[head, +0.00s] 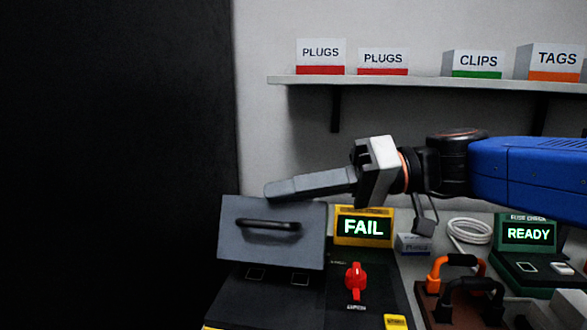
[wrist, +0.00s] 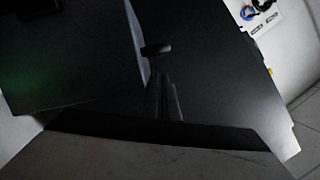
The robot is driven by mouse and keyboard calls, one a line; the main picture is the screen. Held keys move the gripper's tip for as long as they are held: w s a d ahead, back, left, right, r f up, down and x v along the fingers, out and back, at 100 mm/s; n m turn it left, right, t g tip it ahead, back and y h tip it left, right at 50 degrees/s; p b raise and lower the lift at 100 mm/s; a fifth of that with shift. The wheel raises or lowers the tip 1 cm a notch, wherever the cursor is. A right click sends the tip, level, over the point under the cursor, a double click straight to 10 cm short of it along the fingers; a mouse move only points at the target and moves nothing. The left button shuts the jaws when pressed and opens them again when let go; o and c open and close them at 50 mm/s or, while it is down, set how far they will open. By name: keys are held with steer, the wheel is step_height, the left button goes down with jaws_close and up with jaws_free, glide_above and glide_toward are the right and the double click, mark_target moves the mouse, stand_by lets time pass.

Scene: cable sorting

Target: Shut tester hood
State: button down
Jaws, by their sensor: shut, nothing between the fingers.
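The tester hood (head: 300,250) is a grey panel with a black bar handle (head: 268,224). It stands raised and tilted at the back of the dark tester base (head: 235,300) in the head view. My gripper (head: 271,190) is shut and empty, with its long grey fingers pointing left. Its tips are at the hood's top edge; I cannot tell whether they touch it or are apart. The wrist view is dark, with broad grey and black surfaces that I cannot tell apart surely.
Right of the hood are a yellow-framed display (head: 363,228) reading FAIL and a red knob (head: 355,277). A green READY unit (head: 527,234), a coiled white cable (head: 470,231) and an orange-handled tool (head: 440,267) stand further right. A shelf (head: 430,82) with labelled boxes hangs above.

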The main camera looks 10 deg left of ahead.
steer(key=s+f+n, duration=0.1)
steer(key=s+f, duration=0.1)
steer(key=s+f+n+t, duration=0.1)
steer(key=s+f+n, duration=0.1)
steer(key=s+f, duration=0.1)
steer(key=s+f+n, duration=0.1)
steer(key=s+f, duration=0.1)
steer(key=f, duration=0.1)
steer(key=shift+s+d+f+t+h, duration=0.2)
steer(key=shift+s+d+t+h, duration=0.1)
steer(key=shift+s+f, duration=0.25)
steer(key=shift+f, duration=0.25)
